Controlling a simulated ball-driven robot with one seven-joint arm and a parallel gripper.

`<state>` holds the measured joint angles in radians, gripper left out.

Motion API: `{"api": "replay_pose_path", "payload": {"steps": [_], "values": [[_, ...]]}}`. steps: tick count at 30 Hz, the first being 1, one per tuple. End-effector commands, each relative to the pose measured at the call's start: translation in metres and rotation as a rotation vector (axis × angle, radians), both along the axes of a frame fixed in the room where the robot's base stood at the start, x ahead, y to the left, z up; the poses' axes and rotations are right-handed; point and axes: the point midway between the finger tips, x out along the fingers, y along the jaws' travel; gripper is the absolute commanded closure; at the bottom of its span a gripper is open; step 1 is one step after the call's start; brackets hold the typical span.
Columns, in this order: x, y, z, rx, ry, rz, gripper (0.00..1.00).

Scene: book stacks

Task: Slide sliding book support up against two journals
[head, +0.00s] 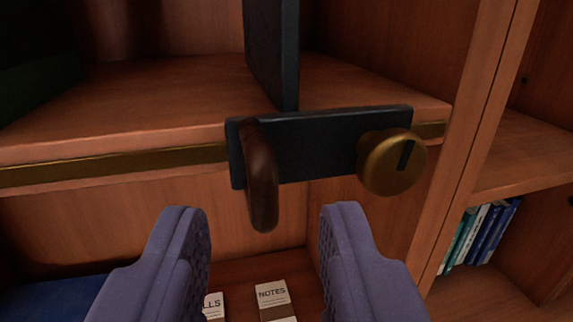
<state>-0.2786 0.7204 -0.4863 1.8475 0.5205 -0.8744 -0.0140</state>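The sliding book support is a dark upright plate (272,55) on a wooden shelf. Its dark front bracket (315,147) sits over the brass rail (110,167) along the shelf's front edge. A brown handle (261,175) hangs from the bracket's left part, and a round brass knob (391,162) with a dark slot is at its right end. My gripper (265,222) is open, with its two purple fingers below the bracket, one to each side of the handle's lower end. The fingers look apart from the handle. The two journals cannot be made out for certain; a dark green shape (38,88) stands at the far left.
A wooden upright (470,150) stands right of the support. Teal, white and blue books (478,235) are in the right bay. Below lie a block labelled NOTES (272,295), another partly hidden label, and a blue item (50,295). The shelf left of the plate looks clear.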

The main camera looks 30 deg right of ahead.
Motion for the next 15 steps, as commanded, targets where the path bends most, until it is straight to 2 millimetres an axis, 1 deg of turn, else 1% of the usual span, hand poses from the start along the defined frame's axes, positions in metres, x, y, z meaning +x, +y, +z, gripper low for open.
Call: {"api": "replay_pose_path", "payload": {"steps": [3,6,14,15], "values": [[0.014,-0.008,0.0,0.0,-0.001,0.0,0.62],[0.02,-0.011,0.0,0.0,0.0,0.0,0.62],[0.022,-0.012,0.001,0.001,0.0,0.001,0.62],[0.022,-0.012,0.001,0.001,0.0,0.001,0.69]]}}
